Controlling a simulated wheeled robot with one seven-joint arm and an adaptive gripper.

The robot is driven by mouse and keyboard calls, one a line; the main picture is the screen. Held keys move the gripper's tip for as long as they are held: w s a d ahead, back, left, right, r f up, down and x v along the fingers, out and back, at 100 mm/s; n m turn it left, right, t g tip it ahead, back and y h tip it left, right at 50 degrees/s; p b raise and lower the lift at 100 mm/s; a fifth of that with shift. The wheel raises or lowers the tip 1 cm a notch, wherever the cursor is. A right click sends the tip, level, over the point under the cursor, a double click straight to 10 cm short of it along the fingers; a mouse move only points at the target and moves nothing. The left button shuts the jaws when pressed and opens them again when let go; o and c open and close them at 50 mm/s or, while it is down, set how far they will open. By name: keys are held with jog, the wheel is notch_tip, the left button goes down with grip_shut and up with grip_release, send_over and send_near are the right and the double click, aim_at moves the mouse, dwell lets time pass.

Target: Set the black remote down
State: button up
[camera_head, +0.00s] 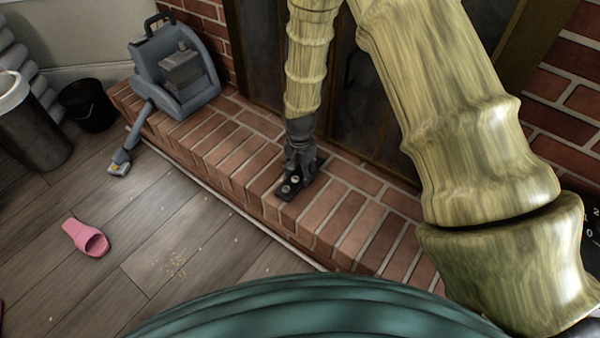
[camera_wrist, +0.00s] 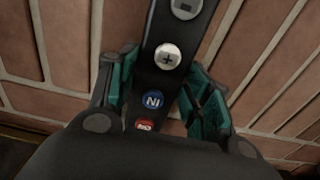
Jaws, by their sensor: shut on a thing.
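The black remote (camera_wrist: 178,32) is between the two fingers of my gripper (camera_wrist: 160,95) in the wrist view. It has round light buttons, a blue button and a red button. My gripper is shut on it, with a green pad on each side. In the head view the remote (camera_head: 291,186) is at the tip of my gripper (camera_head: 297,172), over the brick hearth (camera_head: 240,160) near its front edge. I cannot tell whether the remote touches the bricks.
A grey-blue vacuum-like machine (camera_head: 172,75) stands on the hearth at left, its nozzle on the floor. A pink slipper (camera_head: 86,238) and crumbs (camera_head: 174,264) lie on the wood floor. A black bucket (camera_head: 88,105) and a dark bin (camera_head: 32,125) stand at far left. Bricks beside my gripper are clear.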

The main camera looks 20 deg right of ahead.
aim_at(300, 174)
jog(key=o, duration=1.1)
jog(key=shift+f, duration=0.15)
notch_tip(300, 174, up, 12)
jog(key=p, duration=0.5)
jog(key=shift+p, duration=0.3)
